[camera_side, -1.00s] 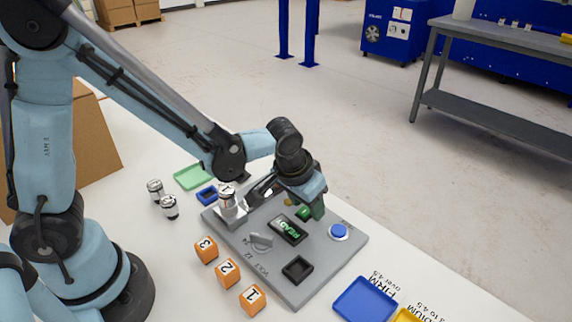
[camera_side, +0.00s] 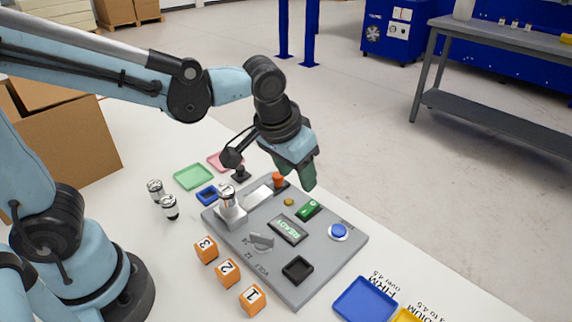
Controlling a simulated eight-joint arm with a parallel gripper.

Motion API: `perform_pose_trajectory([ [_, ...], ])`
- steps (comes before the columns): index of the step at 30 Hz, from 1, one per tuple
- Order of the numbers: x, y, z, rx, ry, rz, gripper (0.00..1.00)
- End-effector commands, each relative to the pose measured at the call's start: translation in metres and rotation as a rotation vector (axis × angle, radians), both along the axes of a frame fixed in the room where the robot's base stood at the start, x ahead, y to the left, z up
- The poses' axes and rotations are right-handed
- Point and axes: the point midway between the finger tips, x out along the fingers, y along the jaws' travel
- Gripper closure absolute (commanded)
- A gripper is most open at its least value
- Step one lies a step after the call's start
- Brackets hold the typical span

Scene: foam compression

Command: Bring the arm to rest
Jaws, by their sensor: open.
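My gripper (camera_side: 301,176) is raised above the back edge of the grey test panel (camera_side: 330,255), pointing down, open and empty. The fingers are seen partly edge-on. The panel carries a "READY" display (camera_side: 288,229), a green switch (camera_side: 308,208), a blue button (camera_side: 339,231), a grey knob (camera_side: 262,240) and a black square recess (camera_side: 297,268). A silver-and-white cylinder marked 1 (camera_side: 227,193) stands in a metal holder at the panel's left corner. An orange-topped part (camera_side: 278,180) stands at the panel's back edge, near the gripper.
Orange blocks numbered 3 (camera_side: 206,250), 2 (camera_side: 228,272) and 1 (camera_side: 252,299) line the panel's front left. Green (camera_side: 193,176), pink (camera_side: 219,161) and blue (camera_side: 365,300) trays lie around. A cardboard box (camera_side: 66,140) stands at left.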

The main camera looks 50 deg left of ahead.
Motion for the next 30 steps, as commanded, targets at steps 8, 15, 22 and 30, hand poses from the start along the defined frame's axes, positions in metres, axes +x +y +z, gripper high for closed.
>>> perform_pose_trajectory([
  [8,-0.004,0.0,0.012,0.0,0.0,-0.001,0.49],
  [15,-0.004,0.0,0.012,0.0,0.0,-0.001,0.49],
  [22,-0.013,0.02,0.016,-0.013,-0.039,0.001,0.49],
  [30,-0.044,0.073,0.018,-0.022,-0.185,0.0,0.49],
])
